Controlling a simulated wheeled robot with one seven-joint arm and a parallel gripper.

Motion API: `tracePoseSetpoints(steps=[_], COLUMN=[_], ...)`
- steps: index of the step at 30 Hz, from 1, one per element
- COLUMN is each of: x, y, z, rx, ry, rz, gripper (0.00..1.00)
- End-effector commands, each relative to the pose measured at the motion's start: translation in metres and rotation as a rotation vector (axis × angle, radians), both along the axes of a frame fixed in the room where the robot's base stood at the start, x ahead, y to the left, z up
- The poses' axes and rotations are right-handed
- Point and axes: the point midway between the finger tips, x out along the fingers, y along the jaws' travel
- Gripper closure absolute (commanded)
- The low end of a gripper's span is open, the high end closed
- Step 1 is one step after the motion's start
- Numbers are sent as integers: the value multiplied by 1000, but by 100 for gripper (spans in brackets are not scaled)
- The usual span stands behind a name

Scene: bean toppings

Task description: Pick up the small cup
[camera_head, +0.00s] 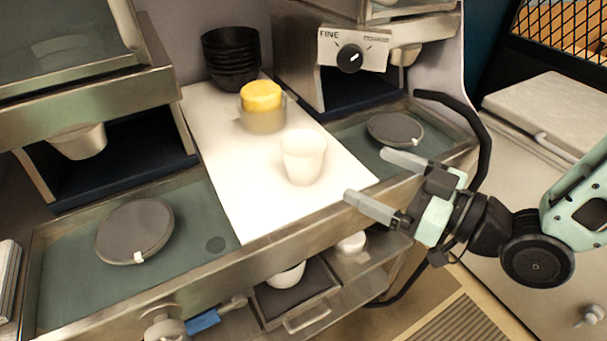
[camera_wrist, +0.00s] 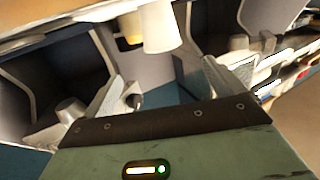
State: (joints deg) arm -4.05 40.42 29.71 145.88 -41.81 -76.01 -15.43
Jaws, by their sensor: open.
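The small white cup (camera_head: 303,157) stands upright on the white counter panel, near its front right. In the wrist view the same pale cup (camera_wrist: 160,27) shows at the top, between and beyond the two fingers. My gripper (camera_head: 368,183) is open and empty, to the right of the cup and apart from it, with its fingers pointing left toward it. In the wrist view my gripper (camera_wrist: 170,85) has its fingers spread wide with nothing between them.
Behind the cup stands a clear container with a yellow top (camera_head: 262,104). A stack of black bowls (camera_head: 231,58) is at the back. Round grey discs lie on the trays at left (camera_head: 135,231) and right (camera_head: 395,129). A grinder with a dial (camera_head: 350,58) stands behind. The panel's front left is clear.

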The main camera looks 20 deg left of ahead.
Motion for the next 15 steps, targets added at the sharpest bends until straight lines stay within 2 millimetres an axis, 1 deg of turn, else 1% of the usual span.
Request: tracePoseSetpoints(steps=[1, 2, 3, 4, 9, 12, 15], x=[0, -1, 1, 3, 12, 17, 20], y=[2, 3, 10, 15, 44, 59, 68], z=[-5, -5, 1, 2, 1, 0, -2], rx=[0, 1, 1, 1, 1, 1, -1], ry=[-5, -4, 0, 2, 2, 2, 1], rz=[1, 1, 3, 3, 3, 2, 1], gripper=[6, 6, 6, 6, 6, 6, 6])
